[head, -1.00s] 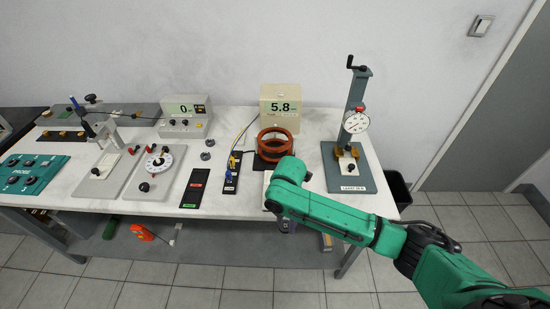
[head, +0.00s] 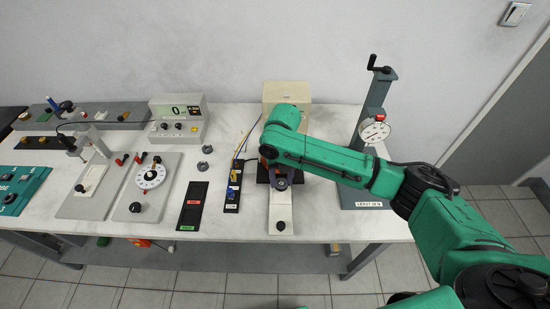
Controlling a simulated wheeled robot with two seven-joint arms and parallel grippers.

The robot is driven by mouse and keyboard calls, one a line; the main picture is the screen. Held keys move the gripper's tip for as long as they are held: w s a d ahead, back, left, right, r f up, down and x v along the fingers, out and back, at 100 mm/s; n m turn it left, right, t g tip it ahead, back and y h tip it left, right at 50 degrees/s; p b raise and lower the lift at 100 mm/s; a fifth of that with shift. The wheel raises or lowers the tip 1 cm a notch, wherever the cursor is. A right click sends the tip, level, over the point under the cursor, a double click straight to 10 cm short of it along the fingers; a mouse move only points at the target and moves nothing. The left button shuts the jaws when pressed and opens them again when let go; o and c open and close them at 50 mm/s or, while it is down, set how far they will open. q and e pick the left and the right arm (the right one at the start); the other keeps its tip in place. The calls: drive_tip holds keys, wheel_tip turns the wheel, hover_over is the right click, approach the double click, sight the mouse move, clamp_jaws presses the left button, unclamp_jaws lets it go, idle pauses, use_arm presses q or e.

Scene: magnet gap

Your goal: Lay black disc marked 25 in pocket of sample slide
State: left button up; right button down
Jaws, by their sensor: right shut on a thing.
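My right gripper (head: 281,184) points down over the far part of the cream sample slide (head: 281,212), just in front of the coil stand. It is shut on a small dark thing, which I take to be the black disc. The number 25 cannot be read, and the fingers and arm hide most of the disc. The slide's pocket is hidden under the gripper. A black knob (head: 281,226) sits on the near end of the slide. My left gripper is out of view.
A dial-gauge stand (head: 374,133) is at the right. A black tray (head: 192,206) with red and green labels and a narrow terminal board (head: 233,188) lie left of the slide. Two small grey pieces (head: 206,157) stand farther back.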

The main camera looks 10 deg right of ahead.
sight(280, 195)
drive_tip(key=shift+w, duration=0.5)
drive_tip(key=shift+s+r, duration=0.45)
drive_tip(key=shift+s, duration=0.4)
drive_tip(key=shift+w+p, duration=0.1)
drive_tip(key=shift+p, duration=0.2)
drive_tip(key=shift+w+f, duration=0.15)
drive_tip(key=shift+w, duration=0.05)
wheel_tip(280, 195, down, 3)
drive_tip(key=shift+w+b, duration=0.1)
drive_tip(key=shift+b, duration=0.65)
wheel_tip(280, 195, down, 2)
drive_tip(key=shift+f+b, duration=0.1)
drive_tip(key=shift+b, duration=0.5)
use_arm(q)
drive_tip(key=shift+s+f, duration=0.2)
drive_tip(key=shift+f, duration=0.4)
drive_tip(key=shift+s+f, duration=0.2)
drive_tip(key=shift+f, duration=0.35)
use_arm(e)
drive_tip(key=shift+f, duration=0.3)
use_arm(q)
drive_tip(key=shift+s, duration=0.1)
use_arm(e)
drive_tip(key=shift+f, duration=0.15)
